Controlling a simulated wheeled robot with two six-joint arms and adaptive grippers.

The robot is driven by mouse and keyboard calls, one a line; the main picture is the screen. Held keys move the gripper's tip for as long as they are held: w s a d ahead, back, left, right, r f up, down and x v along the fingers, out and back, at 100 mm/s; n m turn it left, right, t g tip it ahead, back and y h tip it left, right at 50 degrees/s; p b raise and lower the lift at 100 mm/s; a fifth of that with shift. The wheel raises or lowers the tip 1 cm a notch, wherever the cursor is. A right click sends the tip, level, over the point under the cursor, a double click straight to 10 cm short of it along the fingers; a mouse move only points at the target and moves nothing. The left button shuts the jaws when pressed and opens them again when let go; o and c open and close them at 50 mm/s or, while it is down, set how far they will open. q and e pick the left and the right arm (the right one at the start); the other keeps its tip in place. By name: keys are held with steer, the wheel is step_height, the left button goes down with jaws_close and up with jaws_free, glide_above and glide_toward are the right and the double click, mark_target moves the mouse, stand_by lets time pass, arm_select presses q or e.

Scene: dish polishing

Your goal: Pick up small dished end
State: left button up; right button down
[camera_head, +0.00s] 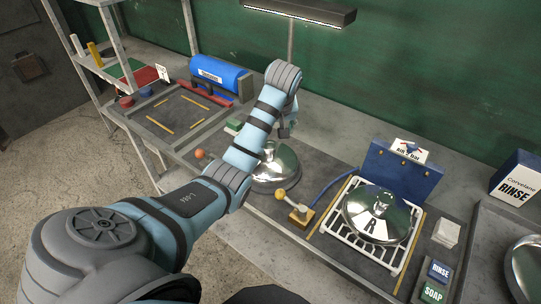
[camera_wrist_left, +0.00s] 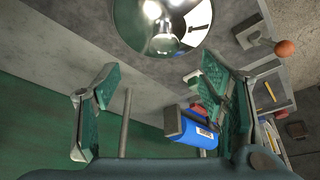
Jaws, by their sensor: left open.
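A shiny silver dished end (camera_head: 277,170) sits dome up on the bench, partly hidden behind my left arm in the head view. In the left wrist view it shows at the top (camera_wrist_left: 160,25), beyond my fingertips. A second silver dished end (camera_head: 378,214) rests on a white rack (camera_head: 336,236), and part of a third (camera_head: 525,268) shows at the right edge. Which one is the small one is not certain. My left gripper (camera_head: 287,127) is open and empty, apart from the first dome; its spread green-padded fingers show in the wrist view (camera_wrist_left: 160,88).
A wooden block with a yellow knob (camera_head: 298,214) stands close right of the first dome. An orange ball (camera_head: 200,154) is to its left. A blue box (camera_head: 400,167) stands behind the rack. A blue cylinder (camera_head: 221,76) and a shelf post (camera_head: 118,42) are farther left.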

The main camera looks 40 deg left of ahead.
mark_target(270, 146)
arm_select(q)
steer(key=x, duration=1.2)
steer(key=shift+a+f, duration=0.15)
steer(key=shift+a, duration=0.3)
jaws_close()
